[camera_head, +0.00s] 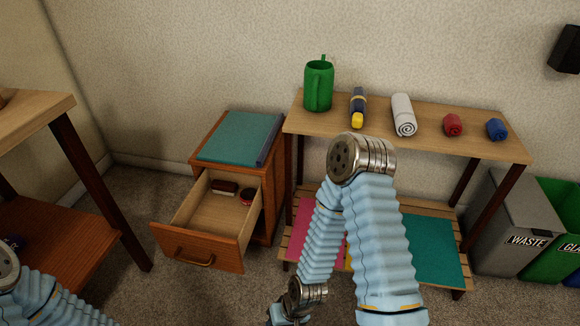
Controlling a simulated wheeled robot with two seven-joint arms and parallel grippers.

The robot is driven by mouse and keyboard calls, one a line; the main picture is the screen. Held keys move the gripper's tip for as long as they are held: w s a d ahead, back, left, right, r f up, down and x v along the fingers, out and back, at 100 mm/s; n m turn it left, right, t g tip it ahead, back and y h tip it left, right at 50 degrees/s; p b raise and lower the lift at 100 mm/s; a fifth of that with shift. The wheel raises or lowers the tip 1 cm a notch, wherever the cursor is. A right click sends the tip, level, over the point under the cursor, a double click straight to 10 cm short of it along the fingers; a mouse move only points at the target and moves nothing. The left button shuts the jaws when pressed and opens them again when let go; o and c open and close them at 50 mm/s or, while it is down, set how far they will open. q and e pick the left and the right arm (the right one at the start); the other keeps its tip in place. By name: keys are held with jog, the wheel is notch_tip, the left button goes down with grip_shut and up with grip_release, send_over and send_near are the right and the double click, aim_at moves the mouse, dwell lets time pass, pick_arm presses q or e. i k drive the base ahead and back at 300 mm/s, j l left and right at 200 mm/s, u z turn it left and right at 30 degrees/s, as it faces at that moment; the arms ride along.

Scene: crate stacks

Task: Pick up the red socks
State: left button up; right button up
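A rolled red bundle (453,125), which looks like the red socks, lies on the wooden shelf top (430,141) at the right. It is between a white rolled towel and a similar blue roll. My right arm rises in front of the shelf, bends at a metal joint below the shelf top's front edge, and runs back down to the bottom edge. Its fingers do not show. My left arm shows only at the bottom left corner, and its gripper is out of the picture. No gripper is seen at the red roll.
A green mug (318,86), a dark blue and yellow item (357,108), a white towel (403,115) and a blue roll (497,129) share the shelf top. A drawer (197,246) stands open at the left. Grey (508,224) and green (553,245) bins stand right.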

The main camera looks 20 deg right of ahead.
aim_at(452, 122)
jog(key=z, duration=1.9)
